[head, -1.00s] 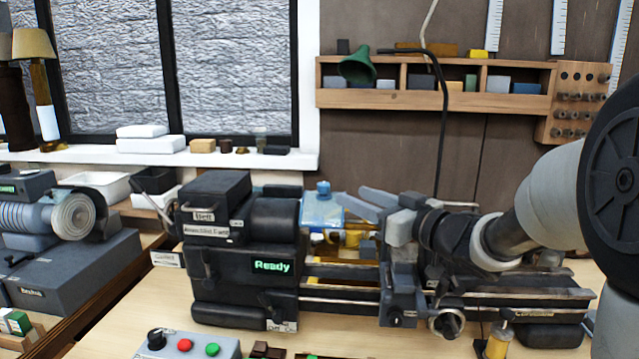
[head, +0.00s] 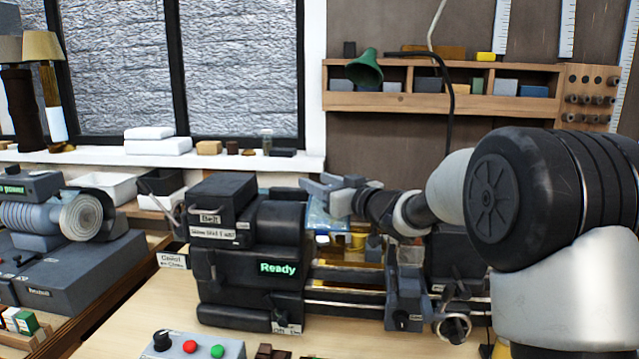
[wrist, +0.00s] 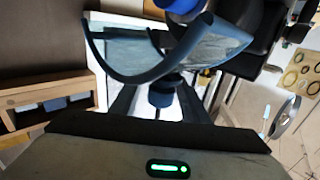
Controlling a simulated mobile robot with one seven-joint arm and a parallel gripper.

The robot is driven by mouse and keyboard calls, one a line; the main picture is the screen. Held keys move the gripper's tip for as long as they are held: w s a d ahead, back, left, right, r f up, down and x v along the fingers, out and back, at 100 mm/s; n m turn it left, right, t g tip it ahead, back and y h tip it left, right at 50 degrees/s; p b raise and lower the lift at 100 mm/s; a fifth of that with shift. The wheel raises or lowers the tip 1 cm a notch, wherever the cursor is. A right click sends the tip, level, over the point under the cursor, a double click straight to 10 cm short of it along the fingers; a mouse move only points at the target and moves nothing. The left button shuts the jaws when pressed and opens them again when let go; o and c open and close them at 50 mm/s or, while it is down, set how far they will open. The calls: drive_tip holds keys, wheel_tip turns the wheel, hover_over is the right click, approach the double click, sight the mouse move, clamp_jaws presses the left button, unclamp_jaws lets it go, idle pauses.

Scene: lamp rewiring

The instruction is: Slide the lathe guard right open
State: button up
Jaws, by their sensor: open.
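The lathe guard is a clear, bluish cover (head: 322,222) over the lathe, just right of the headstock. My gripper (head: 318,186) is open at the top of the guard and hides part of it in the head view. In the wrist view, the clear guard (wrist: 205,48) with its dark curved rim lies ahead of my gripper, and a blue knob (wrist: 182,5) shows at the top edge. I cannot tell whether the fingers touch the guard.
The black headstock (head: 245,265) with a green "Ready" display stands left of the guard. The carriage (head: 405,290) and its handwheel are to the right. A green lamp shade (head: 365,68) hangs behind, in front of a wooden shelf (head: 440,102). A button box (head: 195,346) is in front.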

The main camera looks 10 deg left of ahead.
clamp_jaws()
drive_tip(key=a, duration=0.5)
drive_tip(key=a+b, duration=0.1)
drive_tip(key=a, duration=0.5)
drive_tip(key=shift+w, duration=0.2)
unclamp_jaws()
drive_tip(key=shift+d, duration=0.1)
drive_tip(key=v, duration=1.7)
drive_tip(key=shift+s+d, duration=0.15)
drive_tip(key=shift+d, duration=0.05)
